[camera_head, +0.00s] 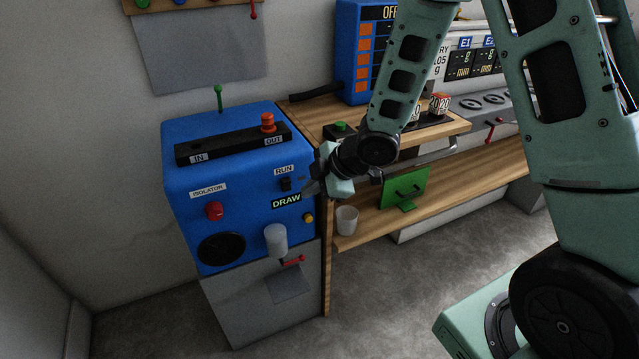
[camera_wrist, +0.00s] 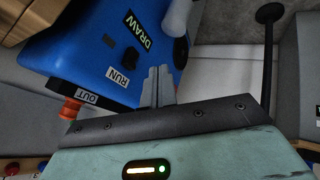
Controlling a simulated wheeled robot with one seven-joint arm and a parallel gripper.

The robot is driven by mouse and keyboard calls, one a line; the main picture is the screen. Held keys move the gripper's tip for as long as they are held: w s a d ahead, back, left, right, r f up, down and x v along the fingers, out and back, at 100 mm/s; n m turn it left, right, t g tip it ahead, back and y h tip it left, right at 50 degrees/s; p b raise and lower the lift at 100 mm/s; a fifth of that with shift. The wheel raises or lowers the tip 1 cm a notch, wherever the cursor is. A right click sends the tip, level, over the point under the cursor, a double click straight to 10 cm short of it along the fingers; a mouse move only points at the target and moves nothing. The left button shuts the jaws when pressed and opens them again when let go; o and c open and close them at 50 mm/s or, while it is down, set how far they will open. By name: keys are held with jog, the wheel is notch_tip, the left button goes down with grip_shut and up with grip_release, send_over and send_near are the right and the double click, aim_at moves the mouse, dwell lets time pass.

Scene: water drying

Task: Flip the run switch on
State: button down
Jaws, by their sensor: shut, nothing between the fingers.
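The run switch (camera_head: 286,184) is a small black switch under the RUN label on the front of the blue machine (camera_head: 185,180). In the wrist view the run switch (camera_wrist: 131,54) lies between the RUN label and the lit DRAW display. I cannot tell which way it is tipped. My gripper (camera_head: 311,187) is just right of the switch in the head view, near the machine's right edge. In the wrist view its fingers (camera_wrist: 158,72) are together and empty, with the switch to their upper left. I see no clear contact with the switch.
The front also has a red isolator knob (camera_head: 214,210), a yellow button (camera_head: 308,218) and a white cylinder (camera_head: 276,240). A wooden bench (camera_head: 470,178) stands right, with a white cup (camera_head: 346,220) and a green stand (camera_head: 404,188). Floor in front is clear.

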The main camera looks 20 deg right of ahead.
aim_at(284, 188)
jog(key=w+a+f, duration=0.1)
jog(key=w+f, duration=0.1)
jog(key=w, duration=0.4)
jog(key=shift+a+f+p, duration=0.25)
jog(key=shift+a+p, duration=0.05)
jog(key=shift+p, duration=0.15)
jog(key=shift+w+r+p, duration=0.35)
jog(key=shift+p, duration=0.2)
jog(key=shift+f, duration=0.2)
jog(key=shift+r, duration=0.1)
